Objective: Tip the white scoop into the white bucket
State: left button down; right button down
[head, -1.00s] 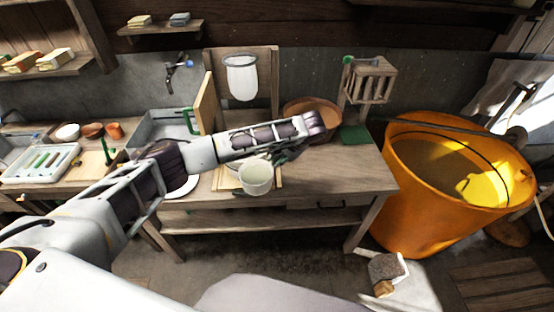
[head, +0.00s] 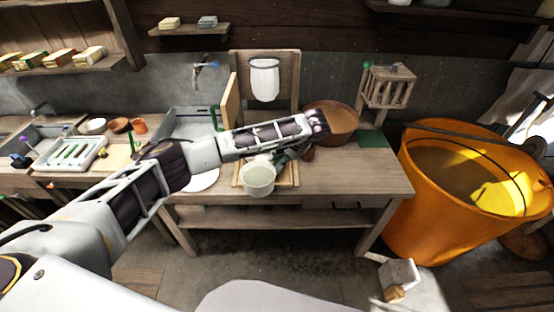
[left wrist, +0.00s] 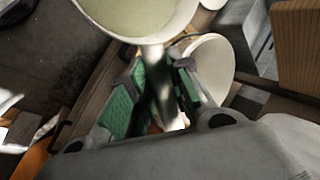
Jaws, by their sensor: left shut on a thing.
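The white scoop (head: 258,186) is a round cup with pale contents, roughly upright in the head view. It shows large at the top of the left wrist view (left wrist: 140,18). My left gripper (head: 291,155), with green finger pads (left wrist: 155,100), is shut on the scoop's handle. The scoop hangs over the front part of the table. My right gripper is not in view.
The wooden table (head: 350,182) bears a brown bowl (head: 335,118) and a green mat (head: 370,138). A large orange bucket (head: 425,205) stands right. A white tray (head: 72,155) lies left.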

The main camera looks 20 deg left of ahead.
pick_arm(q)
jog(key=shift+w+d+r+m, duration=0.2)
jog(key=shift+w+m, duration=0.1)
jog(key=shift+w, duration=0.15)
jog(key=shift+w+d+r+m+t+h, duration=0.25)
jog(key=shift+w+r+m+t, duration=0.2)
jog(key=shift+m+t, duration=0.3)
jog(key=shift+w+d+r+m+t+h+p, duration=0.2)
jog(key=shift+w+m+t, duration=0.05)
jog(key=shift+w+m, duration=0.35)
jog(key=shift+w+d+r+m+t+h+p, duration=0.15)
jog(key=shift+w+d+m+t+p, duration=0.05)
jog(key=shift+w+m, duration=0.4)
jog(key=w+m, duration=0.1)
jog(key=w+r+m+t+h, duration=0.1)
jog(key=m, duration=0.1)
jog(key=w+d+r+m+h, duration=0.1)
jog(key=w+m, duration=0.1)
jog(key=shift+r+t+p, duration=0.25)
jog(key=shift+t+p, duration=0.05)
jog(key=shift+p, duration=0.1)
jog(key=w+r+m+h+p, duration=0.1)
jog(key=w+r+m+h, duration=0.4)
jog(key=m, duration=0.5)
jog(key=shift+w+a+r+h, duration=0.2)
jog(key=shift+w+r+h, duration=0.2)
jog(key=shift+w, duration=0.7)
